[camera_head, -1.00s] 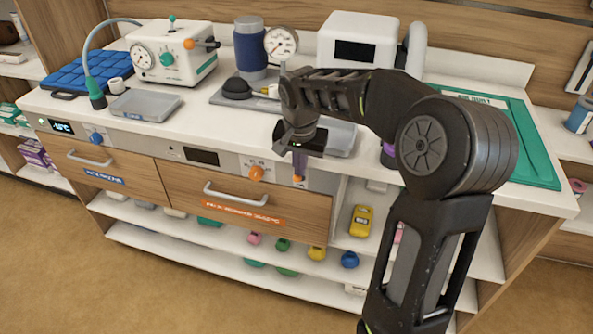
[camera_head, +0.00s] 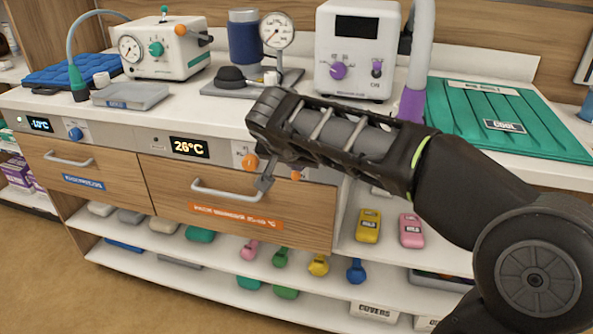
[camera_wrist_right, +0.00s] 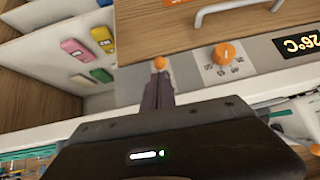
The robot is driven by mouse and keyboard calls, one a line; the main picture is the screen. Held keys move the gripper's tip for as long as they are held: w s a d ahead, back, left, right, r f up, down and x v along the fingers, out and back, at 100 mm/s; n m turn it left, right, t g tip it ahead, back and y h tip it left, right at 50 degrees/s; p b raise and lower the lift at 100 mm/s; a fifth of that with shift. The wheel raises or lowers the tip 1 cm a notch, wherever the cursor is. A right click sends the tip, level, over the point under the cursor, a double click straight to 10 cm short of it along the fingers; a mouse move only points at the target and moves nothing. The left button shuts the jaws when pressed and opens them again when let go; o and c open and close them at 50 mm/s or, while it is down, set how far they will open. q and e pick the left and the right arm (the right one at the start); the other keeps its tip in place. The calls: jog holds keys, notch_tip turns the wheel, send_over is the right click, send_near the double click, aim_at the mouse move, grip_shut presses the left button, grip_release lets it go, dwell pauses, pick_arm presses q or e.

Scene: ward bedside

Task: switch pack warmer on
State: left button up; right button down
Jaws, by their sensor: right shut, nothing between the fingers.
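The pack warmer is the wooden drawer unit with an orange label (camera_head: 235,215) on the counter front. Its display (camera_head: 189,147) is lit and reads 26°C; it shows upside down in the wrist view (camera_wrist_right: 297,44). Its orange knob (camera_head: 249,162) is also in the wrist view (camera_wrist_right: 225,54). The small orange-tipped switch (camera_head: 295,175) sits right of the knob; in the wrist view its tip (camera_wrist_right: 159,63) is just beyond my fingertips. My right gripper (camera_head: 265,183) is shut and empty in front of the panel; I cannot tell whether it touches the switch. My left gripper is not in view.
The drawer handle (camera_head: 227,190) projects close to my right gripper. A second unit with a blue knob (camera_head: 75,134) is at left. Open shelves lie below.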

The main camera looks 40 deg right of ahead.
jog(key=shift+w, duration=0.1)
jog(key=shift+w+d+r, duration=0.2)
jog(key=shift+w+d, duration=0.15)
jog(key=shift+d, duration=0.25)
jog(key=p+v, duration=0.1)
jog(key=v, duration=0.6)
jog(key=shift+a+r, duration=0.2)
jog(key=shift+r, duration=0.1)
jog(key=shift+s, duration=0.15)
